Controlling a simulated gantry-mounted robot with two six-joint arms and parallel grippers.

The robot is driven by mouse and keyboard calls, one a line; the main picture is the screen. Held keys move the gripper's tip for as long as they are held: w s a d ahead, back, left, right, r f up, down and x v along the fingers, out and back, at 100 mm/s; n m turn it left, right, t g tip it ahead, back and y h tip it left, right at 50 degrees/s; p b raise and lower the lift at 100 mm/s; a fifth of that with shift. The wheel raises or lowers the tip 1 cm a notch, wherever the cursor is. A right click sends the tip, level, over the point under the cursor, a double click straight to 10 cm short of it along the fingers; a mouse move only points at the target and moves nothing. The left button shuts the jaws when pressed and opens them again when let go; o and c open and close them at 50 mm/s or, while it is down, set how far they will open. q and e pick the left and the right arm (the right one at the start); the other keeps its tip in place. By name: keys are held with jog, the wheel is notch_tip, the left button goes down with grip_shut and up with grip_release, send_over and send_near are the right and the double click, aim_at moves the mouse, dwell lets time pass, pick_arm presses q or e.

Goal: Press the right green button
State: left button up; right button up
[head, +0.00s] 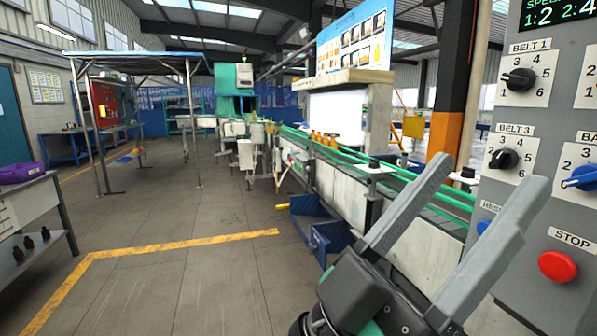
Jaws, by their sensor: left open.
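My left gripper (489,172) is in the lower right, its two long grey fingers spread wide apart and empty. It is in front of the grey control panel (534,213), and one finger covers part of it. I see no green button on the visible part of the panel. A red button (558,266) under a STOP label is right of the gripper. A blue control (482,228) is partly hidden behind the finger. My right gripper is not in view.
The panel carries black knobs, including BELT 1 (518,80) and BELT 3 (503,159), and a blue knob (583,177) at the right edge. A conveyor (335,190) with amber bottles (325,139) runs behind the gripper. A side table (30,200) stands left; the floor between is clear.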

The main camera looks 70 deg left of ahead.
pick_arm(q)
grip_shut()
dwell(1.5)
